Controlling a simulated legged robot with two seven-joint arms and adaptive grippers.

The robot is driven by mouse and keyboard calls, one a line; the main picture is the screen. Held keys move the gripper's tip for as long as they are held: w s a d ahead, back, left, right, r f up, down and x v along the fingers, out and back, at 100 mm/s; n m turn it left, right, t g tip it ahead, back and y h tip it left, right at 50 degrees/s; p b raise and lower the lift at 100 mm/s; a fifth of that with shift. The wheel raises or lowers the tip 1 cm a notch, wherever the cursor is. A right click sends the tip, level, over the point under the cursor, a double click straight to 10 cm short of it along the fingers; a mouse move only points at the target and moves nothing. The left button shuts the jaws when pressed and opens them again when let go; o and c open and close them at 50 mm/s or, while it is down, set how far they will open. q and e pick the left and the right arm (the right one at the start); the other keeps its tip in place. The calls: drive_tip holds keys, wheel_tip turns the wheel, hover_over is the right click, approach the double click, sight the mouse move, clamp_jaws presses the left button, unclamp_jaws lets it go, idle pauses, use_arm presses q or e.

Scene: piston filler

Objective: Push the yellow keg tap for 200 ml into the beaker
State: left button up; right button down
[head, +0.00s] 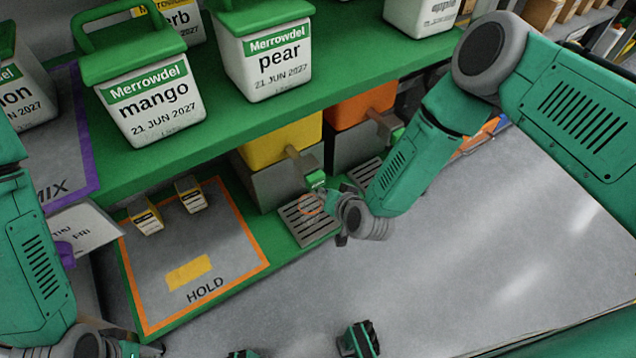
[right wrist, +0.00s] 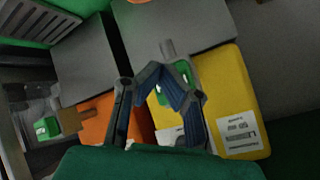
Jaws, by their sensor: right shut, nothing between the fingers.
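The yellow keg (head: 280,143) sits under the green shelf, and its tap (head: 305,168) points out to the front with a green end. It also shows yellow at the right of the right wrist view (right wrist: 235,100). My right gripper (head: 338,194) is shut and empty, just right of the tap's green end; I cannot tell whether they touch. A faint reddish ring (head: 311,204), perhaps the rim of a clear beaker, shows over the slotted drip tray (head: 300,226) below the tap. Any liquid level is unreadable.
An orange keg (head: 360,107) with its own tap stands right of the yellow one. Labelled tubs, including mango (head: 150,105) and pear (head: 265,55), stand on the shelf above. An orange-edged HOLD mat (head: 225,255) lies left. The grey surface at right is clear.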

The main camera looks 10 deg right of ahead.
drive_tip(key=shift+w, duration=0.1)
drive_tip(key=shift+w+a+r, duration=0.1)
drive_tip(key=shift+w+a, duration=0.1)
drive_tip(key=shift+w, duration=0.1)
drive_tip(key=shift+w+a+b, duration=0.2)
drive_tip(key=shift+w+b, duration=0.1)
drive_tip(key=shift+w, duration=0.4)
idle(1.1)
drive_tip(key=shift+s, duration=0.15)
drive_tip(key=shift+s+d+p, duration=0.2)
drive_tip(key=shift+s+p, duration=0.1)
drive_tip(key=shift+s, duration=0.2)
drive_tip(key=shift+s+d+p, duration=0.2)
drive_tip(key=shift+s+p, duration=0.1)
drive_tip(key=shift+s, duration=0.15)
